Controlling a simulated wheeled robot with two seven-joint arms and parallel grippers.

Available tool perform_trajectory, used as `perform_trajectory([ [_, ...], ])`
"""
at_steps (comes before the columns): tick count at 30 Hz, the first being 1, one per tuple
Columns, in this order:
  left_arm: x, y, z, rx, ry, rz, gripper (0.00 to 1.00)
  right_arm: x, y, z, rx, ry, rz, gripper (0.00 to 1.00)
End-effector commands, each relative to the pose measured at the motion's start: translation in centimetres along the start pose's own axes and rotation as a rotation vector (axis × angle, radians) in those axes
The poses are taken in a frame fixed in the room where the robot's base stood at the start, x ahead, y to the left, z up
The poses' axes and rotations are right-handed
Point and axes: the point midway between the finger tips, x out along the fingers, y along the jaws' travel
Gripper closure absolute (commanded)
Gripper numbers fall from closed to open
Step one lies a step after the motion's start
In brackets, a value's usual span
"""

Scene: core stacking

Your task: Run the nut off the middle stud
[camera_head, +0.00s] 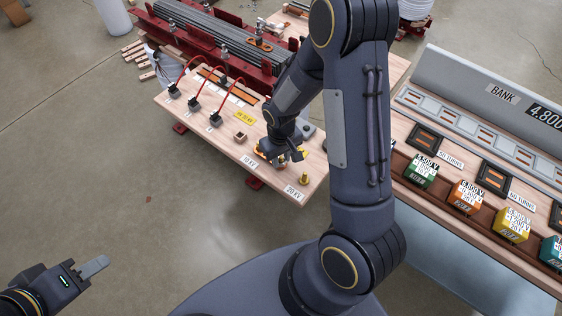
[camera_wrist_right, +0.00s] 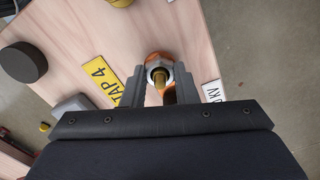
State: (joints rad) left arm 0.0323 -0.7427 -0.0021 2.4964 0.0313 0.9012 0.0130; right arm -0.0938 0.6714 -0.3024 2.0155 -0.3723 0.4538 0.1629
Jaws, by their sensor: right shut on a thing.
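In the head view my right gripper (camera_head: 281,155) reaches down over the wooden board, at the stud beside the "10 KV" label (camera_head: 249,160). In the right wrist view my right gripper (camera_wrist_right: 159,88) has its fingers on either side of a brass stud (camera_wrist_right: 159,80) with a pale metal ring, which looks like the nut (camera_wrist_right: 158,68), around it. An orange part (camera_wrist_right: 168,97) shows beneath. The gripper is shut on the nut; the fingers partly hide it. Another brass stud (camera_head: 304,178) stands by the "20 KV" label (camera_head: 293,193). My left gripper (camera_head: 94,267) is low at the left, away from the board; its opening is unclear.
A bench with coloured blocks (camera_head: 467,195) stands at right.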

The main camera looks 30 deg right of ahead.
Motion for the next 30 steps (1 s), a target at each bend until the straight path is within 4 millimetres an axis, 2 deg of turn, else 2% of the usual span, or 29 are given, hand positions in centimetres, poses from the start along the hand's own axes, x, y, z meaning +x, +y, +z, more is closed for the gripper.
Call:
perform_trajectory([
  [3, 0.11, -0.05, 0.05, 0.000, 0.000, 0.000, 0.64, 0.10, 0.00, 0.03, -0.053, -0.001, -0.001, 1.00],
  [9, 0.22, -0.10, 0.11, 0.000, 0.000, 0.000, 0.64, 0.06, -0.02, 0.04, -0.354, -0.001, -0.002, 1.00],
  [20, 0.20, -0.09, 0.10, 0.000, 0.000, 0.000, 0.64, 0.06, -0.02, 0.07, -0.431, -0.002, -0.001, 1.00],
  [27, -0.15, 0.07, -0.08, 0.000, 0.000, 0.000, 0.64, 0.01, -0.05, 0.08, -0.770, -0.001, -0.003, 1.00],
  [30, -0.13, 0.06, -0.07, 0.000, 0.000, 0.000, 0.64, 0.07, -0.06, 0.06, -0.807, -0.001, -0.001, 1.00],
])
